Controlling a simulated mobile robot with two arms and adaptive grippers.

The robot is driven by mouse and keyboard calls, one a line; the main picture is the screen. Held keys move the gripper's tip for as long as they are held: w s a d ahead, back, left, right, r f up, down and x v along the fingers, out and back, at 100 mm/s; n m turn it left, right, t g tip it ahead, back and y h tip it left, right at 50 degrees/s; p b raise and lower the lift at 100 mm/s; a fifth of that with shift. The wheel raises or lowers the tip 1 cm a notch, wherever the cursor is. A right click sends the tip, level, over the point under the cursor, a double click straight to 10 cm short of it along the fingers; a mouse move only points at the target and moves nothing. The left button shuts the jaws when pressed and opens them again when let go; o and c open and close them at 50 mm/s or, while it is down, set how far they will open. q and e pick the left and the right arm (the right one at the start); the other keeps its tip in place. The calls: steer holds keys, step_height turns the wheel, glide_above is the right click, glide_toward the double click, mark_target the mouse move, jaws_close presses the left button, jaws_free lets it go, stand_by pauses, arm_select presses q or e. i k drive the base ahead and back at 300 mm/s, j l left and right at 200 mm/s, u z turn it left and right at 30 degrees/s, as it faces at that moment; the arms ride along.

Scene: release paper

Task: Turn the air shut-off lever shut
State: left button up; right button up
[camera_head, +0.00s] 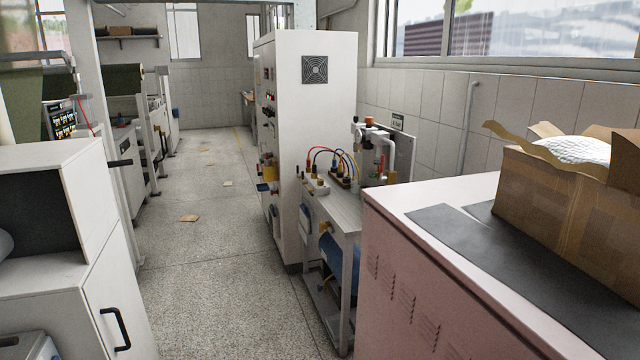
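I cannot single out the air shut-off lever for sure at this distance. A small metal bench (340,212) stands beside the tall white cabinet (318,130). On it is a fixture (377,145) with pipe-like parts, an orange cap and a small red piece. Red, black, blue and yellow hoses (335,158) arch over the bench top. A small yellow part (325,228) sits on the bench's near left side, and other yellow parts (268,172) are on the cabinet's left side. Neither of my grippers is in view.
A pink metal cabinet (400,265) with a dark mat (470,240) and an open cardboard box (560,195) fills the right foreground. White cabinets (110,230) line the left. The speckled floor aisle (215,270) between is clear except for scraps (189,218).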

mark_target(382, 177)
steer(key=i+z, duration=0.3)
steer(key=i+j+z, duration=0.1)
steer(key=z, duration=0.25)
steer(key=i+j+z, duration=0.45)
steer(key=j+z, duration=0.2)
steer(key=i+j+z, duration=0.3)
steer(key=j, duration=0.15)
steer(key=k+l, duration=0.05)
steer(key=k, duration=0.05)
